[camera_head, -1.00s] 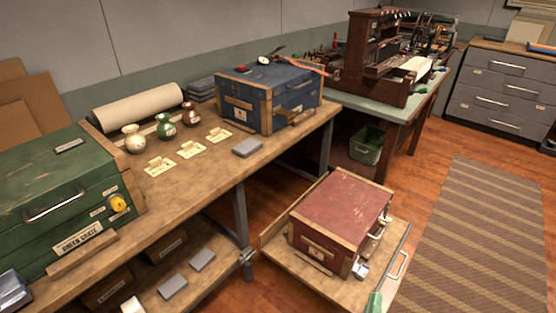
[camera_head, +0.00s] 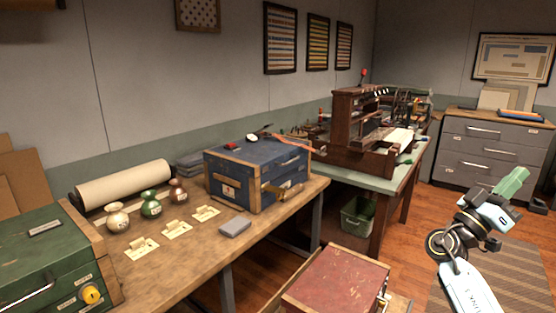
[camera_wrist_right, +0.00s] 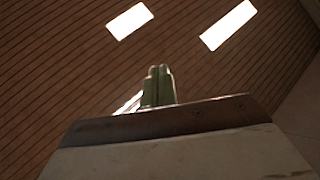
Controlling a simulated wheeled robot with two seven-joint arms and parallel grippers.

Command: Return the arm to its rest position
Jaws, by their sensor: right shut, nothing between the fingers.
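My right arm shows at the right of the head view, raised in front of the floor and the grey drawers. Its gripper (camera_head: 512,186) has green fingers, points up and to the right, and is shut with nothing held. In the right wrist view the green fingers (camera_wrist_right: 158,86) stand together, with a slatted ceiling and two bright light panels behind them. The gripper touches nothing in the head view. My left gripper is not in either view.
A wooden workbench (camera_head: 185,250) holds a green chest (camera_head: 45,255), a blue chest (camera_head: 258,172) and small vases. A red chest (camera_head: 335,283) sits low in front. A loom (camera_head: 365,130) stands on a green-topped table. Grey drawers (camera_head: 490,150) stand behind my right arm.

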